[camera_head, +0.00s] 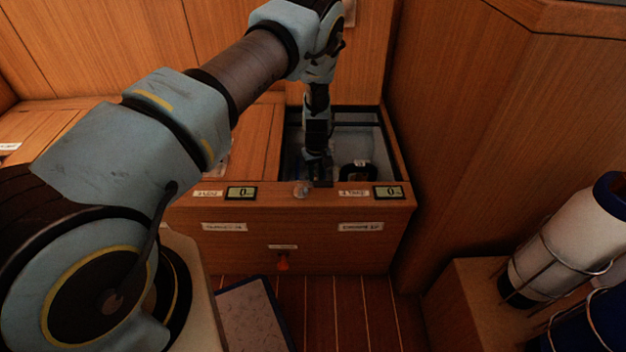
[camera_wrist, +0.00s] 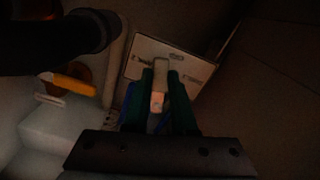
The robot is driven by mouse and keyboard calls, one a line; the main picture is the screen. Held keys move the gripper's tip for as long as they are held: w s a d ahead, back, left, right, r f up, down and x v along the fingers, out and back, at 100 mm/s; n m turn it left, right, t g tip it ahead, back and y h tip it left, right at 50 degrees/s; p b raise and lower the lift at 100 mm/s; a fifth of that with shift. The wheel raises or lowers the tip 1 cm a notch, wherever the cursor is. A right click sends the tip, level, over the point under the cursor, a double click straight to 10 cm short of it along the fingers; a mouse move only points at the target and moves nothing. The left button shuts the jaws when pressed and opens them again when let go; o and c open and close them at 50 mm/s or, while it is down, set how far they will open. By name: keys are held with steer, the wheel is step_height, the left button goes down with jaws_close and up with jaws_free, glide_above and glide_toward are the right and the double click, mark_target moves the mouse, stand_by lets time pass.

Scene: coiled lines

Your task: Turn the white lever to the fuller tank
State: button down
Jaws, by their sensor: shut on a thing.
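In the wrist view, the white lever (camera_wrist: 158,88) stands between the two dark green fingers of my gripper (camera_wrist: 164,100), which is shut on it. Behind it is a pale plate (camera_wrist: 204,68) with small labels I cannot read. In the head view, my gripper (camera_head: 318,158) reaches down into the open locker, and the lever cannot be made out there. On the locker's front edge are a left display (camera_head: 241,192) and a right display (camera_head: 388,191). Each seems to show a 0, but the digits are small. The tanks themselves cannot be told apart.
The open locker (camera_head: 398,160) has wooden walls close around my gripper. A dark, rounded object (camera_head: 357,171) lies inside, right of it. A yellow-orange handle (camera_wrist: 68,84) shows left in the wrist view.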

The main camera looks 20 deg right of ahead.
steer(key=d+n, duration=0.1)
steer(key=n, duration=0.1)
steer(key=d+n+b, duration=0.1)
steer(key=shift+n, duration=0.4)
steer(key=shift+w+d+n+b, duration=0.15)
steer(key=shift+d+n+b, duration=0.35)
steer(key=shift+n, duration=0.4)
steer(key=c, duration=0.7)
jaws_free()
step_height(320, 180, up, 11)
steer(key=shift+f+p, duration=0.1)
steer(key=shift+p, duration=1.05)
steer(key=shift+a, duration=0.1)
